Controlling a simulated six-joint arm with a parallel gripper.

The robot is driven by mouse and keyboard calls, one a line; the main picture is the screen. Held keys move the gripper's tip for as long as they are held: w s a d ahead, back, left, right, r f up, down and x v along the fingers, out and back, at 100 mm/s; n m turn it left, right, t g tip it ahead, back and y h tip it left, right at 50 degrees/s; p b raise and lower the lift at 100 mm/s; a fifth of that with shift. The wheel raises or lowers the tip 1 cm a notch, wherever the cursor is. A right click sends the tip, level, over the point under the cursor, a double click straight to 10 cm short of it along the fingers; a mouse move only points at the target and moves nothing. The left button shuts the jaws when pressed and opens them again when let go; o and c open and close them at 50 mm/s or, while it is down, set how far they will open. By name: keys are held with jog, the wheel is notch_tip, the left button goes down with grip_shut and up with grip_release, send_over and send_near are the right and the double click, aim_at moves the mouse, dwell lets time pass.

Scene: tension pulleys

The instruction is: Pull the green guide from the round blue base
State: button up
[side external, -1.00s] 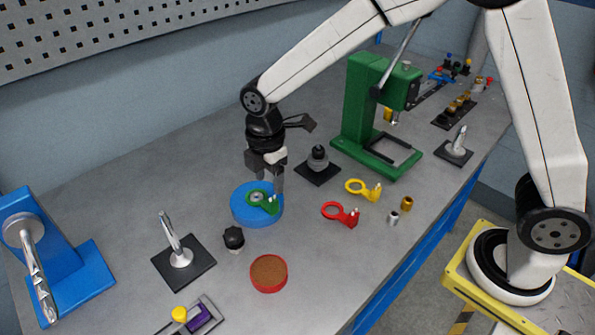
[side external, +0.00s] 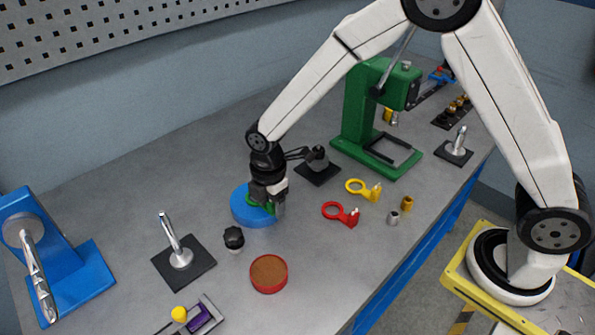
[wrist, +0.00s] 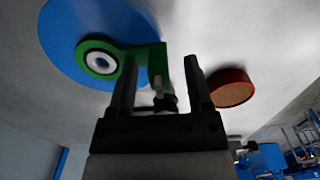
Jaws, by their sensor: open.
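The round blue base (side external: 240,204) lies flat on the grey bench in the side view; its disc (wrist: 65,22) fills the upper left of the wrist view. The green guide (side external: 256,199) sits on the base, partly hidden by my gripper in the side view. In the wrist view its ring (wrist: 88,67) surrounds a white, dark-centred hub on the base, and its upright arm (wrist: 158,62) stands between my fingertips. My gripper (side external: 270,208) is low over the base's right side, open, with one finger on each side of the green arm (wrist: 160,65). Contact cannot be told.
A red round container (side external: 268,273) and a black knob (side external: 234,238) stand in front of the base. Red (side external: 342,213) and yellow (side external: 364,189) guides lie to the right. A green press (side external: 365,125) stands behind; a post on a black plate (side external: 180,259) stands to the left.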

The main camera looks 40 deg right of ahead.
grip_shut()
jog(key=shift+r, duration=1.35)
dwell(1.2)
jog(key=shift+r, duration=1.95)
jog(key=shift+d, duration=0.1)
jog(key=shift+d+f+m, duration=0.15)
jog(key=shift+d+m, duration=0.55)
jog(key=shift+m, duration=0.2)
jog(key=s+d+f+m, duration=0.2)
jog(key=d+m, duration=1)
jog(key=m, duration=0.4)
jog(key=shift+s+d, duration=0.2)
jog(key=shift+s, duration=0.2)
